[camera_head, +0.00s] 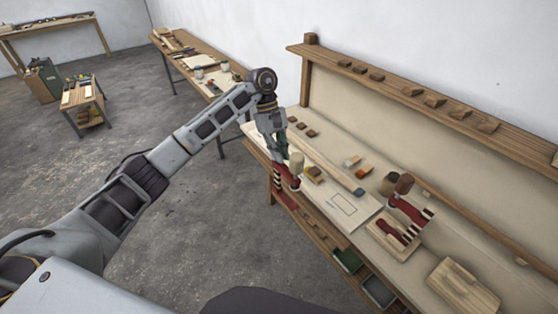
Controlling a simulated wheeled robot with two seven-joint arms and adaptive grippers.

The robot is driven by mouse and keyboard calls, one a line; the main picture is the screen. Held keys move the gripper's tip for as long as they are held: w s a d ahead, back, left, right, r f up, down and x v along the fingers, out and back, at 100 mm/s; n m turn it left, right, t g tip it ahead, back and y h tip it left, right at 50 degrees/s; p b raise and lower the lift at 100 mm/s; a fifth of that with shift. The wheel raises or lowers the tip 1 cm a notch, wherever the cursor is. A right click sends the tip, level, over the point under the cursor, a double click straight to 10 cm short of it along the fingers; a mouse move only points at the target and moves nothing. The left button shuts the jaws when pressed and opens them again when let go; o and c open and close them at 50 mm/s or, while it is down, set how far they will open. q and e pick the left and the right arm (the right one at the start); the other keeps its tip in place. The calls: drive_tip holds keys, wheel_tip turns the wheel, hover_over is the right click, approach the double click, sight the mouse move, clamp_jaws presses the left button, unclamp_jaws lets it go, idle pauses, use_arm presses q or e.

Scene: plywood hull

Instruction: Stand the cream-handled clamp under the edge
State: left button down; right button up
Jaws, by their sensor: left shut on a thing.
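The cream-handled clamp (287,172) has a dark red body and a pale rounded handle (296,160). My left gripper (281,153) points down and is shut on this clamp at the front edge of the workbench (408,283). The fingers and arm partly hide the clamp. I cannot tell whether it touches the edge. A second red clamp (412,212) with a brown handle stands farther right, by a small wooden block. My right gripper is not in view.
A pale board (343,207) with a drawn rectangle lies on the bench, with small blocks near it. Trays (379,291) sit on the lower shelf. A wall shelf (385,76) holds several brown blocks. Another bench stands behind.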

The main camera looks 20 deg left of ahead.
use_arm(q)
drive_tip(key=n, duration=0.1)
drive_tip(key=r+n+t, duration=0.1)
drive_tip(key=w+n, duration=0.1)
drive_tip(key=n, duration=0.1)
drive_tip(key=shift+w+a+r+t+h, duration=0.1)
drive_tip(key=shift+a+r+t+h, duration=0.1)
drive_tip(key=shift+r+t+h, duration=0.15)
drive_tip(key=n+t, duration=0.1)
drive_tip(key=n, duration=0.3)
drive_tip(key=w+n+t+y, duration=0.1)
drive_tip(key=n+t, duration=0.1)
drive_tip(key=n, duration=0.3)
drive_tip(key=n+t, duration=0.1)
drive_tip(key=n, duration=0.3)
drive_tip(key=shift+w+a+r+n+t+y, duration=0.1)
drive_tip(key=shift+w+r+n+t+y, duration=0.2)
drive_tip(key=shift+w+r+t+y, duration=0.1)
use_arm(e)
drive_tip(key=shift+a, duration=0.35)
use_arm(q)
drive_tip(key=shift+f, duration=0.2)
